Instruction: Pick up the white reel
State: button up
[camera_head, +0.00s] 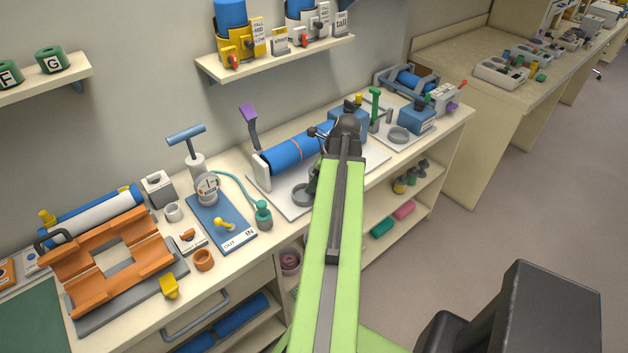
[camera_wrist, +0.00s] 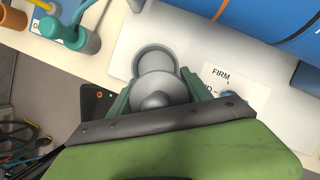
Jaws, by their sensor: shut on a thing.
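My gripper shows in the wrist view (camera_wrist: 157,88), with its two green fingers on either side of a grey rounded piece (camera_wrist: 158,98). It is shut on this piece, beside or at a grey ring (camera_wrist: 153,58) on the white board. I cannot tell whether the held piece is the white reel. In the head view the grey ring (camera_head: 302,194) lies left of my arm, and my arm hides most of the gripper.
A large blue roll (camera_head: 295,150) lies on the white board (camera_head: 280,195) behind the ring. Left of it are a blue board with a gauge (camera_head: 207,187) and a teal piece (camera_head: 263,214). An orange cradle (camera_head: 105,255) stands at the far left. The floor at right is open.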

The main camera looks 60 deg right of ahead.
notch_tip(320, 180, up, 3)
jog(key=shift+f+p, duration=0.2)
jog(key=shift+p, duration=0.5)
jog(key=s+d+r+p, duration=0.6)
jog(key=s+d, duration=0.2)
jog(key=s, duration=0.1)
notch_tip(320, 180, down, 9)
jog(key=b, duration=0.9)
jog(key=shift+w+a, duration=0.1)
jog(key=shift+a, duration=0.05)
jog(key=shift+r, duration=0.2)
